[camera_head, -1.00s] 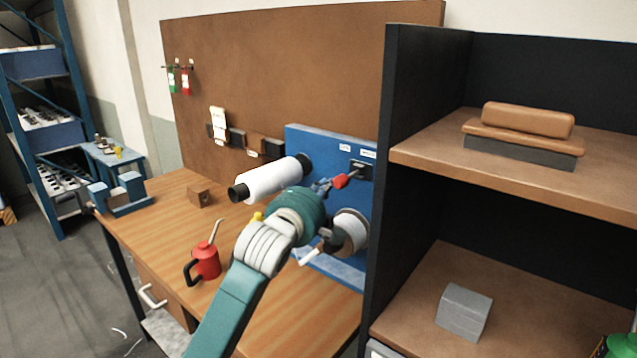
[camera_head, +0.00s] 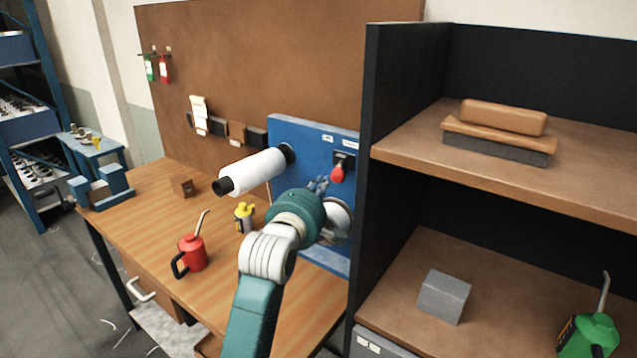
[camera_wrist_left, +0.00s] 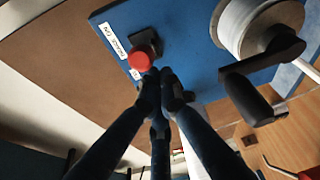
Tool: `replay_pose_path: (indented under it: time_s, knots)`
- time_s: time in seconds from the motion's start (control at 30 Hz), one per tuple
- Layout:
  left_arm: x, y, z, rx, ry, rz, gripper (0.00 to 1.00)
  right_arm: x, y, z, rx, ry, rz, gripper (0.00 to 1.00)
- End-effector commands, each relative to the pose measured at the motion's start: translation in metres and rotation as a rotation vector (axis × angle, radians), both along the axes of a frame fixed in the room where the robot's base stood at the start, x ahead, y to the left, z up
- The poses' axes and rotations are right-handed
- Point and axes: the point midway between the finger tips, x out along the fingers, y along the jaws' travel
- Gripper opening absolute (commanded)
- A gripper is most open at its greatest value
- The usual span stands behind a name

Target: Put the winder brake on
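The brake lever, with a red knob (camera_head: 338,174) on a black mount (camera_head: 344,159), is on the blue winder panel (camera_head: 290,133). The red knob also shows in the left wrist view (camera_wrist_left: 139,62), with two white labels beside it. My left gripper (camera_head: 318,184) is just left of the knob in the head view. In the left wrist view its fingertips (camera_wrist_left: 160,76) are drawn together beside the knob's lower edge. They look empty; whether they touch the knob I cannot tell. My right gripper is out of view.
A white roll (camera_head: 252,171) sticks out from the panel. A spool (camera_wrist_left: 255,25) with a black crank (camera_wrist_left: 258,80) is close to my left gripper. A red oil can (camera_head: 192,252) and a yellow-topped can (camera_head: 244,217) stand on the bench. A dark shelf wall (camera_head: 385,180) borders the right.

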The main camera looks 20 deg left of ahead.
Motion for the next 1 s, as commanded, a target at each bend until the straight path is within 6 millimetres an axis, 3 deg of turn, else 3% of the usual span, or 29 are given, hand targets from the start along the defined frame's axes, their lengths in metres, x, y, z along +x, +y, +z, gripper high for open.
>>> replay_pose_path:
  time_s: [0.03, 0.47, 1.0]
  knots:
    - [0.001, -0.008, -0.001, -0.005, 0.002, -0.015, 0.0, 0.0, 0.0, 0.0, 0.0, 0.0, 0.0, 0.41]
    - [-0.005, -0.009, -0.002, -0.007, 0.003, -0.018, 0.0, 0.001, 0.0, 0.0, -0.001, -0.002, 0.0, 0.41]
    - [-0.105, -0.005, 0.005, -0.008, 0.0, -0.003, 0.0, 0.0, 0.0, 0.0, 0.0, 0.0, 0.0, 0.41]
